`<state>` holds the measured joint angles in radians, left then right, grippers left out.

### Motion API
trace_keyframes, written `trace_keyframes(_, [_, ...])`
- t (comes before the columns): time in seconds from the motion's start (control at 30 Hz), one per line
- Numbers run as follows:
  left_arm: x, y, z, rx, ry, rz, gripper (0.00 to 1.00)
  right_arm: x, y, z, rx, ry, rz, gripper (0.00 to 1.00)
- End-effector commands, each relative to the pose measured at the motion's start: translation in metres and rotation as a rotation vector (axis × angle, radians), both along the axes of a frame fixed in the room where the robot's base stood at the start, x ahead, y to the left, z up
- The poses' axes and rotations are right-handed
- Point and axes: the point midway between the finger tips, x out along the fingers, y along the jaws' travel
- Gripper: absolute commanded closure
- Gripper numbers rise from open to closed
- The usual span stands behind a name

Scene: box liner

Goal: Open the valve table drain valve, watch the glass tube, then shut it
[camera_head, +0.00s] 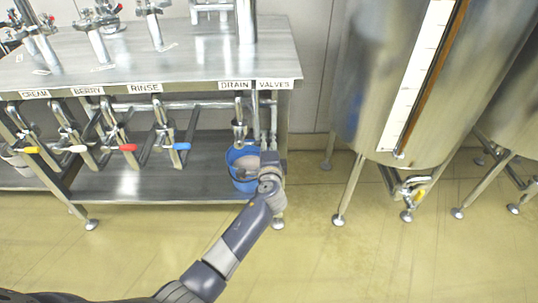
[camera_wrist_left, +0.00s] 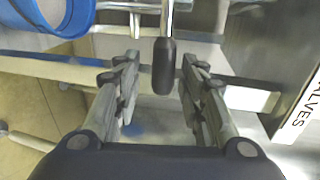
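The valve table (camera_head: 190,62) has a steel top and a front edge with labels "DRAIN" and "VALVES" at its right end. Under those labels hang the drain valve pipes (camera_head: 255,115). My left gripper (camera_head: 269,160) is just below them. In the left wrist view, a black-gripped valve handle (camera_wrist_left: 164,70) on a chrome rod lies between the fingers of the open left gripper (camera_wrist_left: 158,78), with gaps on both sides. The sight tube (camera_head: 438,75), brown-filled beside a white scale, runs up the big steel tank (camera_head: 365,70). My right gripper is not in view.
A blue bucket (camera_head: 243,180) stands on the lower shelf (camera_head: 140,186) beside my gripper; its rim shows in the left wrist view (camera_wrist_left: 75,25). Several colour-tipped valve handles, including a red one (camera_head: 128,147), hang at left. Floor between table and tank is clear.

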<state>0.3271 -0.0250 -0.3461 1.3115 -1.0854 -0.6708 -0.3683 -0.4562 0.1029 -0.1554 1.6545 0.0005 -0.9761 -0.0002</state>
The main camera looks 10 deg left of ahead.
Motion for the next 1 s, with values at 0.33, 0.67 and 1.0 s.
trace_keyframes(0.33, [-0.052, -0.016, 0.009, -0.002, 0.002, -0.002, 0.62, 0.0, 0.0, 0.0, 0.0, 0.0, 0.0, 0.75])
trace_keyframes(0.67, [-0.099, -0.029, 0.019, 0.0, 0.003, 0.0, 0.62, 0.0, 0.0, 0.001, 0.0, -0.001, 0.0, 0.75])
trace_keyframes(1.0, [-0.108, -0.032, 0.022, 0.0, 0.002, -0.001, 0.62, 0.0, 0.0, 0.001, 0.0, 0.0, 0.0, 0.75])
